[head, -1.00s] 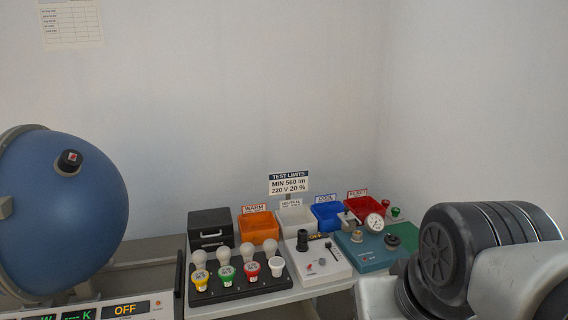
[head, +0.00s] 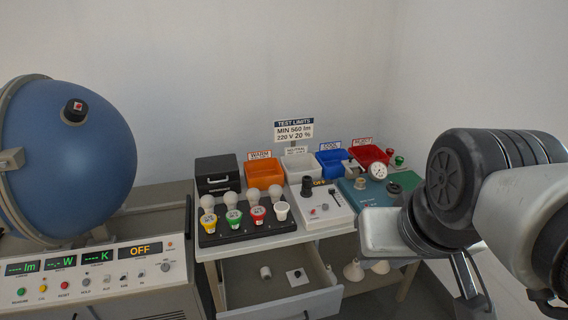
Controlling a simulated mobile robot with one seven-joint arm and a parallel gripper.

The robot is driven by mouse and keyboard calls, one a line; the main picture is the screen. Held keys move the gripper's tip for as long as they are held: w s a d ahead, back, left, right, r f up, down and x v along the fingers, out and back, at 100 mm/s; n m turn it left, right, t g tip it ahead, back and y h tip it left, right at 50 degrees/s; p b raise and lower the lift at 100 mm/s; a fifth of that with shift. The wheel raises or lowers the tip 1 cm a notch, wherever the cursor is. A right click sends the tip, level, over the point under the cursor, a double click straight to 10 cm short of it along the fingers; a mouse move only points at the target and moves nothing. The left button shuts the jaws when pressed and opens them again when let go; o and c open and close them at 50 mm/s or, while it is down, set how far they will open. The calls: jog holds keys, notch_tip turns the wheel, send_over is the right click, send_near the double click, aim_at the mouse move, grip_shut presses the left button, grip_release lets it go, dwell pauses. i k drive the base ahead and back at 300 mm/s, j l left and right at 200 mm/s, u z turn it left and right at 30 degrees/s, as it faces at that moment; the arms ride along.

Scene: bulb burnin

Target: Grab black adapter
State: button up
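A small black cylindrical piece (head: 306,187), which looks like a black adapter, stands upright on the white test box (head: 326,207) on the table. My arm is at the right, and metal parts at its end (head: 470,290), which look like my gripper, show near the bottom edge. They are well to the right of and nearer than the black piece, and not touching it. The fingertips are cut off or hidden, so I cannot tell their opening.
A black rack (head: 248,230) of bulbs stands left of the test box. Coloured bins (head: 263,172) stand behind. A teal gauge station (head: 370,197) is to the right.

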aim_at(306, 182)
jog(key=i+l, duration=0.4)
jog(key=l, duration=0.2)
jog(key=i+l, duration=0.4)
jog(key=l, duration=0.15)
jog(key=i+l, duration=0.4)
jog(key=l, duration=0.2)
jog(key=i, duration=0.2)
jog(key=z, duration=0.05)
